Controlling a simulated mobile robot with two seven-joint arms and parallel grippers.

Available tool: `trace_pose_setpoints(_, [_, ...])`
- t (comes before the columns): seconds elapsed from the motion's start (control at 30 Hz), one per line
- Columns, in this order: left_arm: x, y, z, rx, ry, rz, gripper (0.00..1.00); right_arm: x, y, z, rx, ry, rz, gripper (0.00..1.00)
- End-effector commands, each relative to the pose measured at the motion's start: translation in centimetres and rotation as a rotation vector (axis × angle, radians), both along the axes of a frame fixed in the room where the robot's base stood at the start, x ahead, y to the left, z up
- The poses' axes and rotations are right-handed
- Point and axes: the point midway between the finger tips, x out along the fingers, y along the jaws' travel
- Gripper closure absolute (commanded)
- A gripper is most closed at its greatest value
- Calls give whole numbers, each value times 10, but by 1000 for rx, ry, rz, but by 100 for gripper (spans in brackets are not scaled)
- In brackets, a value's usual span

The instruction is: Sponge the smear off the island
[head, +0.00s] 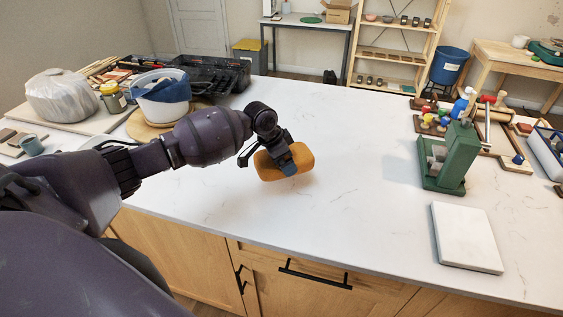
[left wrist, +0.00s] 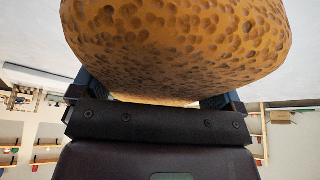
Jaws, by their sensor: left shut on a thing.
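An orange-brown sponge (head: 297,159) is in my left gripper (head: 283,160) over the middle of the white marbled island top (head: 340,215). The gripper is shut on it. In the left wrist view the sponge (left wrist: 180,45) fills the upper middle, its pitted side facing the camera, and it hides most of the fingers. I cannot tell whether the sponge touches the island or hangs just above it. No clear smear shows on the visible top; the sponge and arm cover part of it. My right gripper is not in view.
A green metal tool (head: 455,155) and a pale square slab (head: 465,237) stand on the right. A white bowl with blue cloth (head: 162,95), a wrapped clay lump (head: 62,95) and a black tray (head: 215,73) crowd the left. The island's middle is clear.

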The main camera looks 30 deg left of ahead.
Motion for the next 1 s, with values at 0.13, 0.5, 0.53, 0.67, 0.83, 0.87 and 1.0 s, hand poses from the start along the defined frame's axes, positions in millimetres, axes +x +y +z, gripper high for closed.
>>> trace_pose_setpoints(0.13, [6, -1, 14, 0, -2, 3, 26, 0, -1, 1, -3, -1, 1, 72])
trace_pose_setpoints(0.5, [11, -3, 28, 0, -1, 4, 26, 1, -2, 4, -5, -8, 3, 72])
trace_pose_setpoints(0.53, [11, -3, 28, 0, -1, 4, 26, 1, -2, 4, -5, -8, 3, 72])
trace_pose_setpoints(0.67, [11, -3, 28, 0, -1, 4, 26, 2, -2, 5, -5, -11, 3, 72])
trace_pose_setpoints(0.83, [10, -3, 28, 0, 0, 4, 26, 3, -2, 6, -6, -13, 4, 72])
trace_pose_setpoints(0.87, [10, -3, 28, 0, 0, 4, 26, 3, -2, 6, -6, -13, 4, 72])
trace_pose_setpoints(1.0, [10, -3, 28, 0, 0, 4, 26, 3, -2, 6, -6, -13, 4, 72])
